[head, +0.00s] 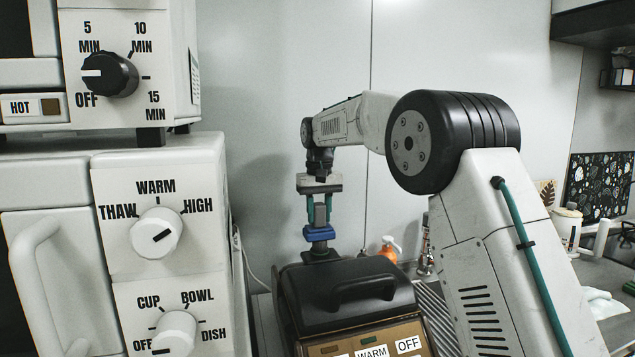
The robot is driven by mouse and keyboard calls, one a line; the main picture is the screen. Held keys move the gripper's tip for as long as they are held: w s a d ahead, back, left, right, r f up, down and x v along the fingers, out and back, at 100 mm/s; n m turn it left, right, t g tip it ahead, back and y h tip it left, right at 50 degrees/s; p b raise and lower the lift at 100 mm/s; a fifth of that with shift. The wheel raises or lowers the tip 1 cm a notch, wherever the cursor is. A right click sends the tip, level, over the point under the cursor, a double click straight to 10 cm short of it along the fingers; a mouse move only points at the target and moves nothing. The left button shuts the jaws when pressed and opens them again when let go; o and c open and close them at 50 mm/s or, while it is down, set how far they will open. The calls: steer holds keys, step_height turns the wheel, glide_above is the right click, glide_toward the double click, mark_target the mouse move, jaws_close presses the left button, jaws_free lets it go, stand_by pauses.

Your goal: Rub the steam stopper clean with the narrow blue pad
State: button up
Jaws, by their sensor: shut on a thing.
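My gripper (319,216) points straight down in the middle of the head view, its greenish fingers shut on the narrow blue pad (319,234). The pad sits just above a small dark knob-like piece, which looks like the steam stopper (320,251), at the back left of the black lid of a cooker (348,290). The pad's underside looks to be at or very near the top of the stopper; I cannot tell whether they touch. Most of the stopper's top is hidden by the pad.
The cooker's handle rises right of the stopper. A white microwave (100,230) with dials stands close on the left, a toaster oven (100,70) above it. Behind are an orange soap bottle (389,248) and a ribbed drainer (440,312). A white jug (568,226) stands right.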

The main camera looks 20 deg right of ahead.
steer(key=shift+w, duration=0.5)
steer(key=shift+s, duration=1)
steer(key=shift+s+f, duration=0.1)
steer(key=shift+s, duration=0.1)
steer(key=shift+w, duration=1)
steer(key=shift+w+r, duration=0.2)
steer(key=shift+w, duration=0.1)
step_height(320, 180, up, 2)
steer(key=shift+s+r, duration=0.15)
steer(key=shift+r, duration=2.8)
